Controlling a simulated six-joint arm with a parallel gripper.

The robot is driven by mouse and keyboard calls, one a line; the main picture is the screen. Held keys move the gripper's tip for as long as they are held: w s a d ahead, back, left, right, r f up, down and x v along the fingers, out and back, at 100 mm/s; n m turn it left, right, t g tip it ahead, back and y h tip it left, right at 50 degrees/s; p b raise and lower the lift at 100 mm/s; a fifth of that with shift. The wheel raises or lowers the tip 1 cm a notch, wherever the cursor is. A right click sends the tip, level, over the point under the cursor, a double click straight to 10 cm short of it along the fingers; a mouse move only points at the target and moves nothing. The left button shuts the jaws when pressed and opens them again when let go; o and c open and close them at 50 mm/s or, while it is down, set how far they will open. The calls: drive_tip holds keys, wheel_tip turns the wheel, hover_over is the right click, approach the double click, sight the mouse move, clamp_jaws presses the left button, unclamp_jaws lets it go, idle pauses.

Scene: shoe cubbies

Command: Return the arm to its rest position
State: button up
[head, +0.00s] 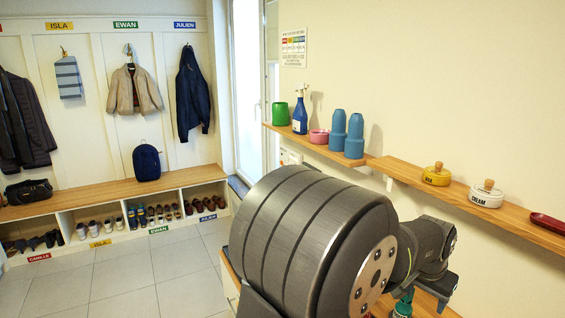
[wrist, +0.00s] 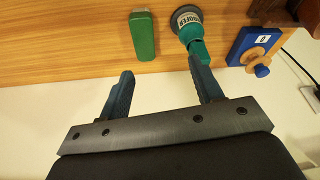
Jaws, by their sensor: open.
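My gripper (wrist: 160,68) shows in the wrist view with its two dark blue fingers spread apart and nothing between them. Its fingers point toward a wooden surface (wrist: 80,45). My arm fills the lower middle of the head view and reaches right; the fingertips cannot be made out there. Just beyond the right finger is a green bottle with a grey round labelled end (wrist: 187,22); I cannot tell if they touch. A green block-like item (wrist: 143,35) lies on the wood between the finger lines, apart from them.
A blue item with a wooden knob (wrist: 255,47) is at the right in the wrist view. On the wall, shelves hold blue cups (head: 354,136), a spray bottle (head: 300,112) and tins (head: 487,195). A cubby bench (head: 100,192) stands far left; the tiled floor (head: 130,280) is clear.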

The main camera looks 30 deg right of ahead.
drive_tip(key=w+a+r+n, duration=0.2)
drive_tip(key=w+a, duration=0.4)
drive_tip(key=w, duration=0.3)
drive_tip(key=w+a+r+n+t, duration=0.1)
drive_tip(key=w+a+r+n, duration=0.1)
drive_tip(key=w+a, duration=0.5)
drive_tip(key=w+a+r+n+y, duration=0.1)
drive_tip(key=w+a, duration=0.5)
drive_tip(key=w, duration=0.6)
drive_tip(key=shift+a+r+n+t, duration=0.15)
drive_tip(key=shift+r+n+t, duration=0.15)
drive_tip(key=shift+r+n, duration=0.45)
drive_tip(key=shift+w+r, duration=0.1)
drive_tip(key=shift+r, duration=0.05)
drive_tip(key=o, duration=0.9)
drive_tip(key=s+d+f+m+g+y, duration=0.1)
drive_tip(key=s+d+m, duration=0.2)
drive_tip(key=s, duration=0.6)
drive_tip(key=s+d+f+m+g+y, duration=0.1)
drive_tip(key=s+d+m, duration=0.2)
drive_tip(key=s, duration=0.6)
drive_tip(key=s+d+f+m+y, duration=0.1)
drive_tip(key=s+d+m, duration=0.25)
drive_tip(key=s, duration=0.55)
wheel_tip(320, 180, down, 9)
drive_tip(key=shift+d+f, duration=0.1)
